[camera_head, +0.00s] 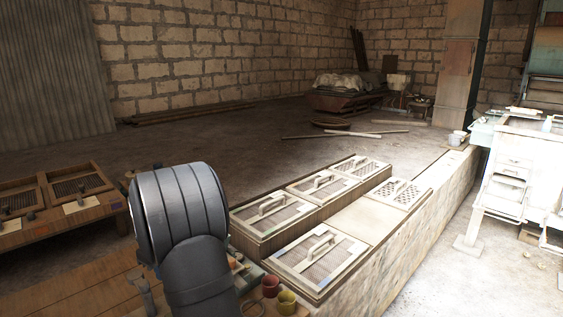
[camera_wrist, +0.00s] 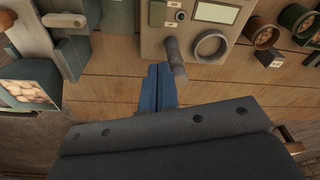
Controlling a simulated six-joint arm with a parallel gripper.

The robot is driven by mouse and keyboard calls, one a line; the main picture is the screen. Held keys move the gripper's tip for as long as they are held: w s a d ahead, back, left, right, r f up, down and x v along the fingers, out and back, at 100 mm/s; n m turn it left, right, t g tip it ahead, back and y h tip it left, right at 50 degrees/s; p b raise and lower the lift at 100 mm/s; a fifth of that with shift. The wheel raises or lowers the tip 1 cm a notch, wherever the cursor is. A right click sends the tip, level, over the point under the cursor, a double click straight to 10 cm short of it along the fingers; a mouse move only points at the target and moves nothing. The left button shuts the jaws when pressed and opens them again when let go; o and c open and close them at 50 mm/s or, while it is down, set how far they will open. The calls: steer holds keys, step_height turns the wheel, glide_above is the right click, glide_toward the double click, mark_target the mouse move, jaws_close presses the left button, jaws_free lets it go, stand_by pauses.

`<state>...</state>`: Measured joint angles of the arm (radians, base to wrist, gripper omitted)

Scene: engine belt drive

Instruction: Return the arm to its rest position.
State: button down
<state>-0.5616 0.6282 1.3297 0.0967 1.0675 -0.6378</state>
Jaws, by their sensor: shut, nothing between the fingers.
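In the wrist view, the dark body of my gripper fills the lower half. Its blue fingers (camera_wrist: 158,88) are together with nothing visible between them, over a wooden bench top (camera_wrist: 110,78). The fingertips are just below a beige panel (camera_wrist: 154,45) and left of a grey lever (camera_wrist: 175,62) on it. I cannot tell whether they touch anything. In the head view, only my grey arm link shows at the lower left; my gripper is hidden there.
Beside the lever are a ring (camera_wrist: 210,45) and a pale screen (camera_wrist: 216,12). A green box (camera_wrist: 28,90) of pale lumps is at left, dark pots (camera_wrist: 263,33) at right. In the head view, mesh-lidded boxes (camera_head: 320,262), a red cup (camera_head: 270,286) and a yellow cup (camera_head: 286,302) stand right of my arm.

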steer(key=s+d+r+m, duration=0.1)
steer(key=s+r+m, duration=0.1)
steer(key=r, duration=0.5)
steer(key=s+d+r+m, duration=0.1)
steer(key=d+r+m, duration=0.1)
steer(key=r, duration=0.6)
steer(key=shift+s+d+r+t, duration=0.2)
steer(key=shift+s+d+t, duration=0.05)
steer(key=shift+s+t, duration=0.1)
steer(key=shift+f, duration=0.1)
steer(key=w+a+f+n, duration=0.2)
steer(key=f, duration=0.7)
steer(key=w+a+f+n, duration=0.2)
steer(key=f+n, duration=0.1)
steer(key=f, duration=0.7)
steer(key=shift+f, duration=0.25)
steer(key=shift+w+r+g, duration=0.1)
steer(key=shift+r+g, duration=0.05)
steer(key=shift+g, duration=0.3)
